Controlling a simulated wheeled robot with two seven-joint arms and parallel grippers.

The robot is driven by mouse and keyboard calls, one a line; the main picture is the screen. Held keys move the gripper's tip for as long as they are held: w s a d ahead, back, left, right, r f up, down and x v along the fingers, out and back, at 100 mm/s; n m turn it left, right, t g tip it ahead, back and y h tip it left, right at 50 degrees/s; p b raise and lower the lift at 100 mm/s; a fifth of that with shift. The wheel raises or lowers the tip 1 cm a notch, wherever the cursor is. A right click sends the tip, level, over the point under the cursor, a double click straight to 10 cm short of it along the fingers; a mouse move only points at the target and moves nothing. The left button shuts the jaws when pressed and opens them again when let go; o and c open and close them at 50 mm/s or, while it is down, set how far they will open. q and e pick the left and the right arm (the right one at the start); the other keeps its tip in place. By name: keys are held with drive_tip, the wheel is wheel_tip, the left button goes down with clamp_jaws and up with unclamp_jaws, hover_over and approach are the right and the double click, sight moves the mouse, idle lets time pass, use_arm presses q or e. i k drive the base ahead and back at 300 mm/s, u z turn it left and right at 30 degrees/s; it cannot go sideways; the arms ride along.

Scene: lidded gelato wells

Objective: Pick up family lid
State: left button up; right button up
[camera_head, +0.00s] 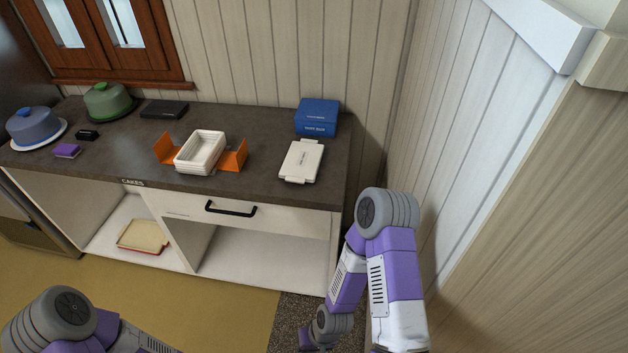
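Blue boxes (317,117) stand behind the white piece. Blue (34,126) and green (107,100) domes, a purple block (67,151) and a black flat box (165,109) are at left. A drawer handle (231,209) projects at the front. A wall rises at right.

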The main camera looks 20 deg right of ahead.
sight(301, 162)
drive_tip(key=u, duration=1.3)
drive_tip(key=i, duration=0.6)
drive_tip(key=z, duration=1.3)
